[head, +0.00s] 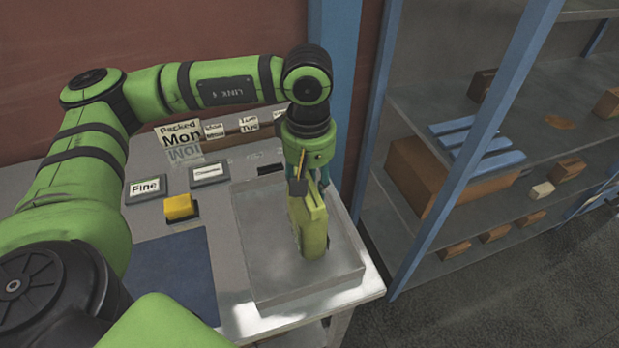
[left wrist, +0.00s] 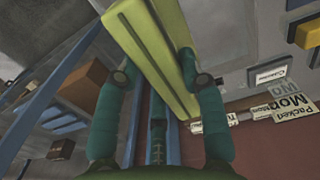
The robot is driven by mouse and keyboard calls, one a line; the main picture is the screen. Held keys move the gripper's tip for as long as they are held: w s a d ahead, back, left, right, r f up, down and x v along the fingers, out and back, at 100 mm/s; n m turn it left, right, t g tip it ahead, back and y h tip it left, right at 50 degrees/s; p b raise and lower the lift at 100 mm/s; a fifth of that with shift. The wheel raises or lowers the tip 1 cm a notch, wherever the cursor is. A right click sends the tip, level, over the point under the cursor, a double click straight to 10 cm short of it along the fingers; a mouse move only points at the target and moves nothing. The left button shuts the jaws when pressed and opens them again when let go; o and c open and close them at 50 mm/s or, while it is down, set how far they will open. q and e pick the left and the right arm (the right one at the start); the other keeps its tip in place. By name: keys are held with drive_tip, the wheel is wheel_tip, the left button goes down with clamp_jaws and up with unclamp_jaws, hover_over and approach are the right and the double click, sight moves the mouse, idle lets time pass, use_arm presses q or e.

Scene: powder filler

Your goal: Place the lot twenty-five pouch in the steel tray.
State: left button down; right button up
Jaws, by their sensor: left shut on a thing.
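A yellow-green pouch (head: 308,226) stands upright over the steel tray (head: 262,284) at the right end of the bench. My left gripper (head: 310,184) comes down from above and is shut on the pouch's upper part. In the left wrist view the pouch (left wrist: 150,50) lies between both fingers of my left gripper (left wrist: 160,72). The pouch's lower end is within the tray's outline; I cannot tell whether it touches the tray floor. No lot marking is readable on it. My right gripper is not in view.
A yellow block (head: 179,207), a "Fine" label (head: 146,188) and a dark blue mat (head: 172,276) are on the bench left of the tray. A "Packed Mon" card (head: 181,135) stands at the back. A blue-framed shelf (head: 440,185) with boxes stands to the right.

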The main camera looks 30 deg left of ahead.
use_arm(q)
drive_tip(key=c, duration=1.1)
unclamp_jaws()
drive_tip(key=shift+f, duration=0.15)
drive_tip(key=shift+c, duration=0.2)
drive_tip(key=o, duration=0.4)
drive_tip(key=shift+r, duration=0.3)
wheel_tip(320, 180, up, 12)
drive_tip(key=b, duration=0.3)
drive_tip(key=shift+b, duration=0.3)
drive_tip(key=shift+f, duration=0.1)
